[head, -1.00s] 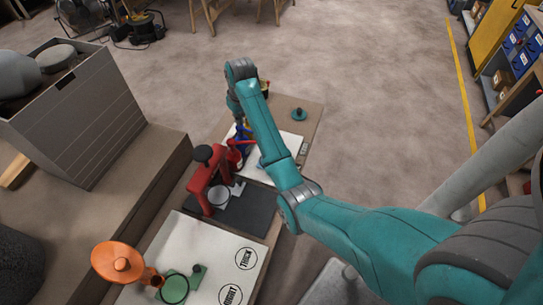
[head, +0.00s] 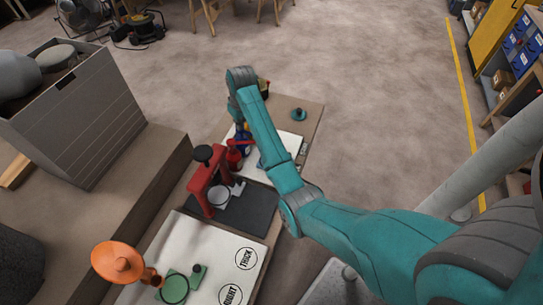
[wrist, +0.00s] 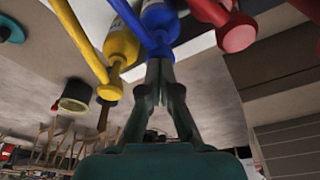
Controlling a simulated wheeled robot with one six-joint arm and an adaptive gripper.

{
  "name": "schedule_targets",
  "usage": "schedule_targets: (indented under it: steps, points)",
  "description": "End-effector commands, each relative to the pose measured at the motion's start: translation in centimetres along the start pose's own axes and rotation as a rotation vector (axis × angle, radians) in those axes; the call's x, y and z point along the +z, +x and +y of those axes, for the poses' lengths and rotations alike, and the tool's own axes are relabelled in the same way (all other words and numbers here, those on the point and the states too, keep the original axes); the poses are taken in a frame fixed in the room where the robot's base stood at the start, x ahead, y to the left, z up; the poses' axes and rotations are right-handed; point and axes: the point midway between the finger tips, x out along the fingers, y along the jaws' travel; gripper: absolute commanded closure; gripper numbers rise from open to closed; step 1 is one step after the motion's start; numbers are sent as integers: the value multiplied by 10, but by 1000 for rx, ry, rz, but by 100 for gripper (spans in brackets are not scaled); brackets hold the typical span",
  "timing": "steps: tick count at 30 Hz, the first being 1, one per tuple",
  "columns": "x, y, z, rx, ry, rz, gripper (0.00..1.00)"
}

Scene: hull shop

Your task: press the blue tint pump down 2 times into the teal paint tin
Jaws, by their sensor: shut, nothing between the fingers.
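The blue tint pump (wrist: 159,20) stands between a yellow pump (wrist: 121,42) and a red pump (wrist: 235,32) in the wrist view. In the head view the blue pump (head: 246,149) is mostly hidden behind my arm and the red pump (head: 234,155). My gripper (wrist: 160,64) is shut and empty, its fingertips right at the blue pump's head; I cannot tell whether they touch. I cannot make out the teal paint tin for certain; a small teal-blue patch (head: 261,164) shows beside my forearm.
A red press-like stand (head: 209,182) stands on a dark mat (head: 255,212) nearer me. A teal knobbed lid (head: 298,115) lies at the bench's far right. A dark tin with a yellow rim (wrist: 75,95) is beyond the pumps. An orange knobbed piece (head: 118,262) stands front left.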

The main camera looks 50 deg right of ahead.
Motion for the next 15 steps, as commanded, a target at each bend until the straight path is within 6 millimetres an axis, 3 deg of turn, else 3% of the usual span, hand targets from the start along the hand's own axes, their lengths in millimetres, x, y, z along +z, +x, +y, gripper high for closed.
schedule_targets:
  steps: [15]
  points:
    - [-2, -13, 0, -1, 0, -3, 100]
